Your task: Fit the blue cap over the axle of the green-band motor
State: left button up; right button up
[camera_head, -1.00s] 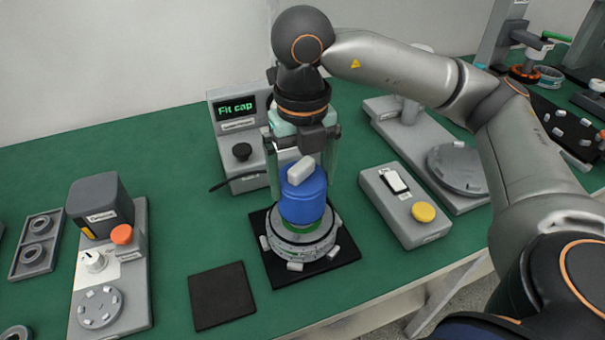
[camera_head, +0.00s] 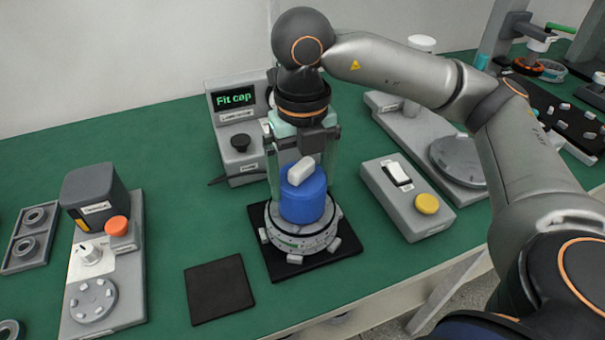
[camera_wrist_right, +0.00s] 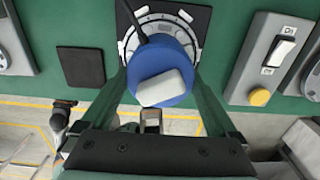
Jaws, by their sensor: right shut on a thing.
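The blue cap (camera_head: 303,200), with a white block (camera_head: 300,172) on top, is upright between the long clear fingers of my right gripper (camera_head: 302,188), which is shut on it. The cap's lower edge is down at the motor (camera_head: 300,238), a grey ringed disc with side lugs. The axle and most of the green band are hidden; I cannot tell if the cap is fully seated. The right wrist view shows the cap (camera_wrist_right: 160,75) over the motor's grey ring (camera_wrist_right: 130,45). My left gripper is not in view.
The motor stands on a black mat (camera_head: 343,247). An empty black pad (camera_head: 220,291) lies to the left. A switch box (camera_head: 405,198) with a yellow button is close on the right. Behind is a display unit (camera_head: 237,130) reading "Fit cap".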

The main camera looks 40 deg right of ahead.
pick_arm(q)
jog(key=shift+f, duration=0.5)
pick_arm(e)
jog(key=shift+f, duration=0.1)
jog(key=o, duration=1.1)
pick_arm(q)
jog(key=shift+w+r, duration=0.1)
pick_arm(e)
jog(key=shift+r, duration=0.75)
notch_tip(320, 180, up, 10)
jog(key=p, duration=0.3)
jog(key=shift+r+p, duration=0.15)
jog(key=shift+p, duration=0.25)
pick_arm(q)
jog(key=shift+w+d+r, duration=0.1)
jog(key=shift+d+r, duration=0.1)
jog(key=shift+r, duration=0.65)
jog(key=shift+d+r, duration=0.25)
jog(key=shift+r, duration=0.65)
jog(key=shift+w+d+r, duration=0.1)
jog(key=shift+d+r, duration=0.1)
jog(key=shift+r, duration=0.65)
pick_arm(e)
jog(key=shift+r, duration=0.45)
